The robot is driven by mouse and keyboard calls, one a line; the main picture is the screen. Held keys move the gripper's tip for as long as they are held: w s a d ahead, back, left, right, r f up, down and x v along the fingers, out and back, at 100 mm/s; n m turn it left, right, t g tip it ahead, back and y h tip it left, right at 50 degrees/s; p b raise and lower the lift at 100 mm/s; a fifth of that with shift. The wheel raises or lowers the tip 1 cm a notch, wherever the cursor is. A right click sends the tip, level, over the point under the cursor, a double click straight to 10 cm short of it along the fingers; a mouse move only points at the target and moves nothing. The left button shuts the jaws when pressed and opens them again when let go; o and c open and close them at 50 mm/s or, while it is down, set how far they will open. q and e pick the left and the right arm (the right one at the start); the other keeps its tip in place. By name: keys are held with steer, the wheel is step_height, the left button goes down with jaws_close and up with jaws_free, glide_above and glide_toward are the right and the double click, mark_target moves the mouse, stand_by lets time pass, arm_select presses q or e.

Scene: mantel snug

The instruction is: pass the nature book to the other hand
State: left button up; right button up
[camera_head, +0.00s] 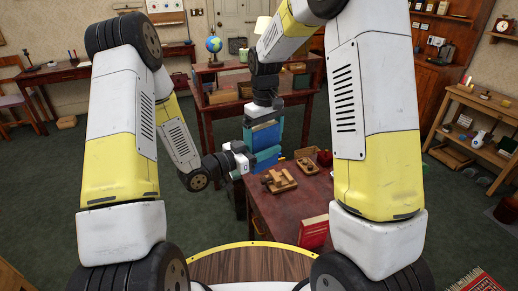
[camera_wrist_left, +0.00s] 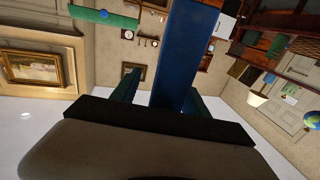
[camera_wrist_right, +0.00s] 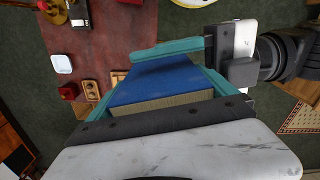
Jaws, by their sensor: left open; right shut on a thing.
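The nature book appears as a blue book (camera_head: 266,138) held upright above the dark red table's far left corner. My right gripper (camera_head: 264,122) comes down from above and is shut on its upper part. In the right wrist view the blue cover and pale page edge of the book (camera_wrist_right: 165,84) show between the teal fingers. My left gripper (camera_head: 252,163) is open at the book's lower part, coming from the left. In the left wrist view the book (camera_wrist_left: 185,55) stands between its spread fingers (camera_wrist_left: 163,98). I cannot tell whether they touch it.
The dark red table (camera_head: 277,212) bears a wooden piece (camera_head: 279,181), a small wooden tray (camera_head: 308,164), a red mug (camera_head: 324,158) and a red book (camera_head: 313,232). A desk with a globe (camera_head: 214,45) stands behind. Green carpet lies open at left.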

arm_select(q)
steer(key=shift+c, duration=0.2)
jaws_close()
steer(key=shift+s+d, duration=0.1)
arm_select(e)
steer(key=shift+w, duration=0.1)
steer(key=o, duration=1.3)
steer(key=shift+o, duration=0.2)
steer(key=shift+r, duration=0.15)
